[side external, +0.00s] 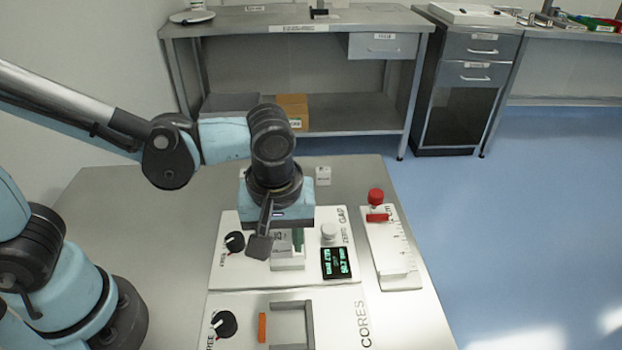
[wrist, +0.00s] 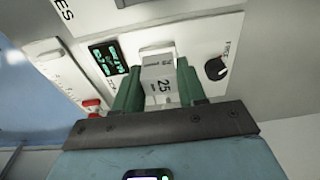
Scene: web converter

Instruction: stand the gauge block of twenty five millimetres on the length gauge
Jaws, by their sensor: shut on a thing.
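The gauge block (wrist: 163,92), a pale block marked 25, sits between the green fingers of my gripper (wrist: 158,76) in the wrist view. My gripper (side external: 288,240) is shut on it, low over the white panel lettered GAP (side external: 254,262) in the side view. A small white raised piece (side external: 288,264) is just below the fingers; whether the block touches it I cannot tell. The wrist and fingers hide most of the block from the side. A white plate with scale marks and a red knob (side external: 391,248) lies to the right; which piece is the length gauge is not legible.
The GAP panel has a lit green display (side external: 336,262), a white ZERO knob (side external: 329,232) and a black knob (side external: 235,242). The CORES panel (side external: 345,302) with a grey bracket (side external: 294,322) lies nearer the camera. Bare tabletop (side external: 130,215) is at the left.

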